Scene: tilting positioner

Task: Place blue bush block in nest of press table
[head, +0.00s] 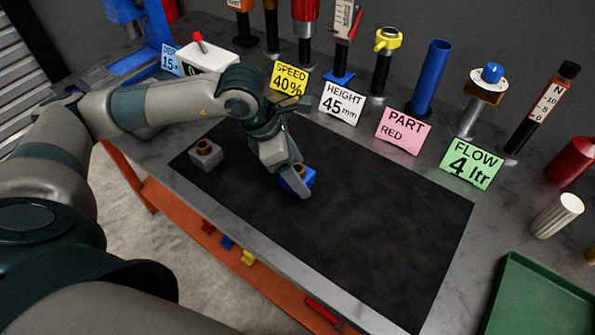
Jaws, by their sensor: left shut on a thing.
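The blue bush block (308,179) is at the left-centre of the black mat, with its brass bush partly showing on top. My left gripper (296,184) reaches down from above and is shut on it, hiding much of its left side. I cannot tell whether the block touches the mat. A blue press (155,40) stands at the far left back; its nest cannot be made out. My right gripper is not in view.
A grey block with a brass bush (206,155) sits on the mat (370,230) to the left. Sign cards, such as a pink one (403,131), and upright tools line the back. A green tray (540,300) lies at the right. The mat's right half is clear.

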